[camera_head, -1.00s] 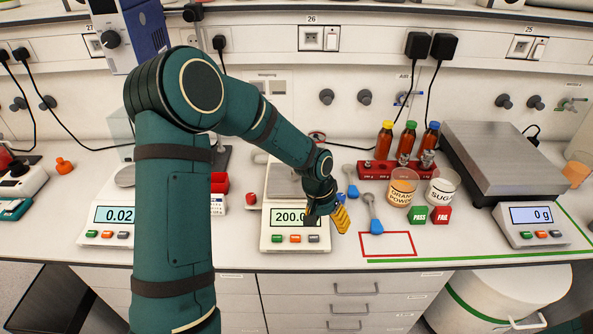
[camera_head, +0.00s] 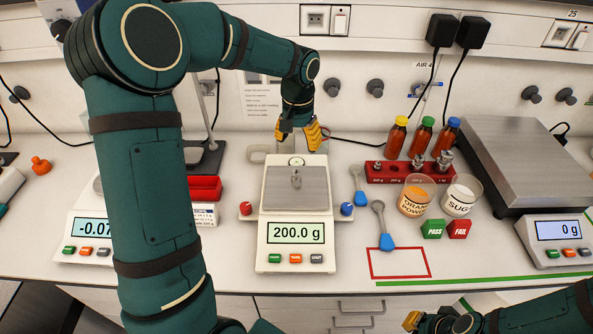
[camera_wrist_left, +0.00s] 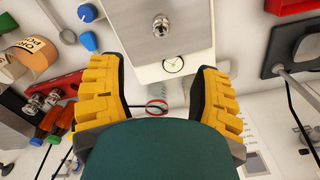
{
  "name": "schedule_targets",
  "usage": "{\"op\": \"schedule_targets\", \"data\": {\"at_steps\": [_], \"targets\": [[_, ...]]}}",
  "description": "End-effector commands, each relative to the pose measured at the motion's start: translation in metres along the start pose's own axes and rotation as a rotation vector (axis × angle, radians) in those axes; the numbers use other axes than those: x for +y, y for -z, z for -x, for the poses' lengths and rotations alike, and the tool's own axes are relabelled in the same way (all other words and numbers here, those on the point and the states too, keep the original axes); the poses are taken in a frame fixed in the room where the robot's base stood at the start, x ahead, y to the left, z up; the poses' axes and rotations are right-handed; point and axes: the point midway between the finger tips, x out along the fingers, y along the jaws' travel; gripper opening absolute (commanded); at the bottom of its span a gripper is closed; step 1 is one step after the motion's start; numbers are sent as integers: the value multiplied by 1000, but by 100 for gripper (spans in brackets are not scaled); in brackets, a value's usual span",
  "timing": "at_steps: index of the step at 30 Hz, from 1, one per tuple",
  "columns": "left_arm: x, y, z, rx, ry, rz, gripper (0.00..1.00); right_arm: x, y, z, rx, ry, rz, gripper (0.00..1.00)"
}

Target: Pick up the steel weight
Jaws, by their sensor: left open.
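A small steel weight (camera_head: 296,180) stands upright on the pan of the middle balance (camera_head: 296,232), whose display reads 200.0 g. It also shows in the left wrist view (camera_wrist_left: 160,27), near the top. My left gripper (camera_head: 298,138) points down above the back of this balance, its yellow fingers apart and empty. In the left wrist view my gripper (camera_wrist_left: 157,78) spans the balance's back edge, and the weight lies beyond the fingertips. More steel weights sit in a red block (camera_head: 395,180) to the right. My right gripper (camera_head: 432,322) shows only partly at the bottom edge.
Blue-handled spoons (camera_head: 386,240), an orange powder cup (camera_head: 415,203) and a sugar cup (camera_head: 459,205) stand right of the balance. Bottles (camera_head: 396,138) are behind the block. A large scale (camera_head: 530,165) is far right. The red-outlined area (camera_head: 400,264) is empty.

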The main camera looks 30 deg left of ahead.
Motion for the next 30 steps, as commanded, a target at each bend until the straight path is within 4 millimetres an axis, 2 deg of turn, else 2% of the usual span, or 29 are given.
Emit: {"op": "schedule_targets", "data": {"at_steps": [12, 20, 30], "targets": [[0, -1, -70, -4, -1, -1, 64, 1, 0, -3, 0, -1, -1, 0], [0, -2, -88, -3, 0, 0, 64, 1, -1, -4, 0, -1, 0, 0], [-2, -5, -131, -3, -2, 0, 64, 1, 0, -2, 0, -1, 0, 0]]}}
